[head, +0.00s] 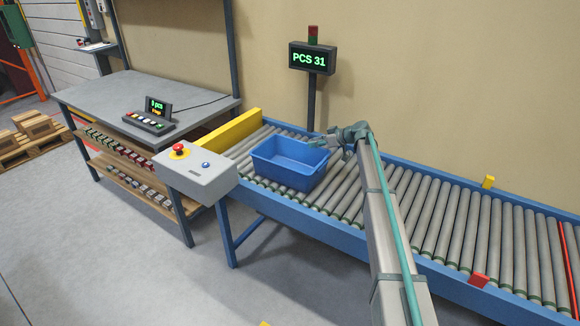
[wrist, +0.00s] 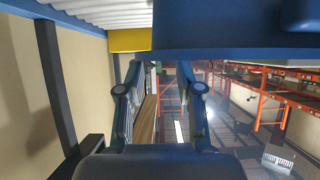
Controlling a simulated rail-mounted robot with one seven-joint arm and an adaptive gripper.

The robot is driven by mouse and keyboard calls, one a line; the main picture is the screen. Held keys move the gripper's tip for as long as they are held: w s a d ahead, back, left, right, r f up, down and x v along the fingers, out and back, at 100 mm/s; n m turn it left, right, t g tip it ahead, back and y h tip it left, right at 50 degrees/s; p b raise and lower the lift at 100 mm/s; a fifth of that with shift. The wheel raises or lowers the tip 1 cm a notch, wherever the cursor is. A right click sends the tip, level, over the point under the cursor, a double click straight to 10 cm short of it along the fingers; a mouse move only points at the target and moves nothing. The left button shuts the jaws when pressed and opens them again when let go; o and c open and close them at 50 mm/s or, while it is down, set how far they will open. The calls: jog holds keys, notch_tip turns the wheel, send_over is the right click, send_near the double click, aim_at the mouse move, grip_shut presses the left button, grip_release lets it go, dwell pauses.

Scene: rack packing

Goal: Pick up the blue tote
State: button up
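The blue tote (head: 290,178) is an open box and looks empty. It rests upright on the conveyor rollers near the yellow end stop. My gripper (head: 316,141) is at the tote's far right rim, with its fingers pointing left. In the wrist view my gripper (wrist: 160,66) has its two fingers well apart, with nothing visible between them. The tote (wrist: 225,35) shows as a blue wall across the top, just past the fingertips. I cannot tell whether the fingertips touch it.
The conveyor (head: 440,215) runs right with bare rollers. A yellow end stop (head: 230,132) closes its left end. A control box with a red button (head: 195,175) stands at the front left. A PCS 31 display (head: 312,58) stands behind. A workbench (head: 120,95) is at left.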

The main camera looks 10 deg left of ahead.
jog(key=shift+p+x, duration=0.85)
jog(key=shift+x, duration=2.1)
jog(key=shift+s+r, duration=0.15)
grip_shut()
